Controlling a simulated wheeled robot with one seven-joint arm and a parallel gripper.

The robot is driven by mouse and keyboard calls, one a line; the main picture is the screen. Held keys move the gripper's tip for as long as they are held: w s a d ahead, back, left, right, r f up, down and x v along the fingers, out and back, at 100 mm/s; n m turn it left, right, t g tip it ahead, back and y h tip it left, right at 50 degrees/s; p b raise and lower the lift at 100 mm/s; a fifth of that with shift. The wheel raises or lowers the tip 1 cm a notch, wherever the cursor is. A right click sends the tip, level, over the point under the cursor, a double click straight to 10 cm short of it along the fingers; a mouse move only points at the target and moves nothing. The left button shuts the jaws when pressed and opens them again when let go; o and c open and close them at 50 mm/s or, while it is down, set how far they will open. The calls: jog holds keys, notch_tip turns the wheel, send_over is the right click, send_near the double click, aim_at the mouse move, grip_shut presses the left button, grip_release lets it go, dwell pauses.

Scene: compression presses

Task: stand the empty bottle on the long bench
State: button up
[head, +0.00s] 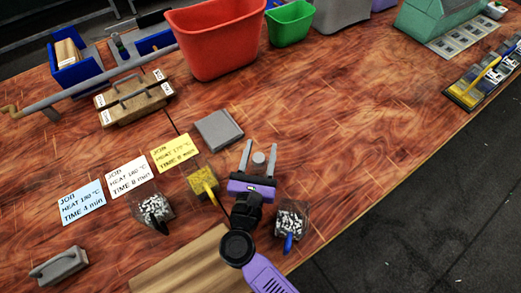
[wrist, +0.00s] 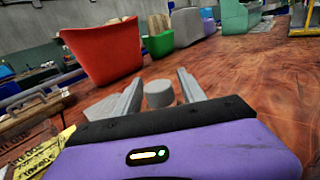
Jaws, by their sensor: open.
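The long bench (head: 330,110) has a reddish wood top. My gripper (head: 260,146) is open over its front middle, with its two grey fingers apart. A small grey cylinder (head: 258,158) shows between the fingers; it also shows between them in the wrist view (wrist: 159,93). I cannot tell whether the fingers touch it. Nothing is plainly an empty bottle; I cannot tell whether this grey cylinder is it. A small dark greenish upright thing (head: 118,45) stands by the blue bins at the back left, too small to identify.
A grey square plate (head: 218,130) lies left of my gripper. Clear boxes of pellets with scoops (head: 202,182) (head: 291,222) stand near it. Job cards (head: 130,174) lie left. Red (head: 218,40) and green (head: 290,22) bins stand behind.

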jog(key=shift+r, duration=0.2)
jog(key=s+a+b, duration=0.2)
jog(key=s, duration=0.9)
jog(key=shift+s, duration=0.4)
jog(key=shift+a+f, duration=0.1)
jog(key=shift+a, duration=0.05)
jog(key=a+r+n+t+y, duration=0.3)
jog(key=a+r+n+y, duration=0.1)
jog(key=r+n, duration=0.35)
jog(key=s+d+r+n+t+y, duration=0.1)
jog(key=s+d+r+n+y, duration=0.45)
jog(key=n, duration=1.15)
jog(key=s+d+f+n+g+h, duration=0.3)
jog(key=s+d+n, duration=0.4)
jog(key=d, duration=0.3)
jog(key=s+d+f+n+g+h, duration=0.3)
jog(key=s+d+n, duration=0.3)
jog(key=s+d, duration=0.3)
jog(key=shift+s+d+f+n+g, duration=0.25)
jog(key=shift+s+d+n+g, duration=0.15)
jog(key=shift+d, duration=0.55)
